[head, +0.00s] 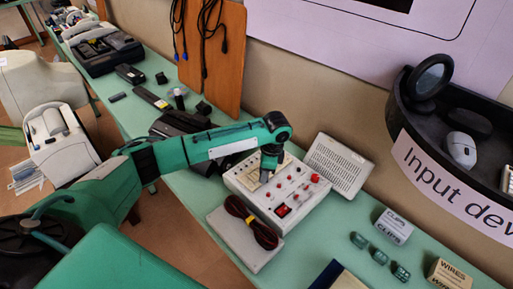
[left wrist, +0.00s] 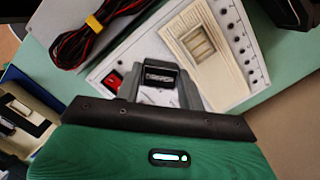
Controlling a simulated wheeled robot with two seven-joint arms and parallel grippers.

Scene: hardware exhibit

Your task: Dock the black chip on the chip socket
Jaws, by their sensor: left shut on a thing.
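My left gripper (head: 266,178) is over the white control box (head: 305,208), pointing down. In the left wrist view the gripper (left wrist: 160,85) is shut on the black chip (left wrist: 160,72), a small dark block held between its grey fingertips. The chip socket (left wrist: 203,42) looks like a beige plate with a square recess, on top of the control box. In the left wrist view the chip shows to the left of the recess and apart from it in the picture. The chip's height above the box is hard to tell. My right gripper is not in view.
A red-and-black cable (head: 250,220) lies on a grey case (head: 238,240) beside the control box. A vented pale unit (head: 338,166) stands behind it. Small boxes, including a clips box (head: 394,226), and several green pieces stand to the right. Equipment fills the table to the far left.

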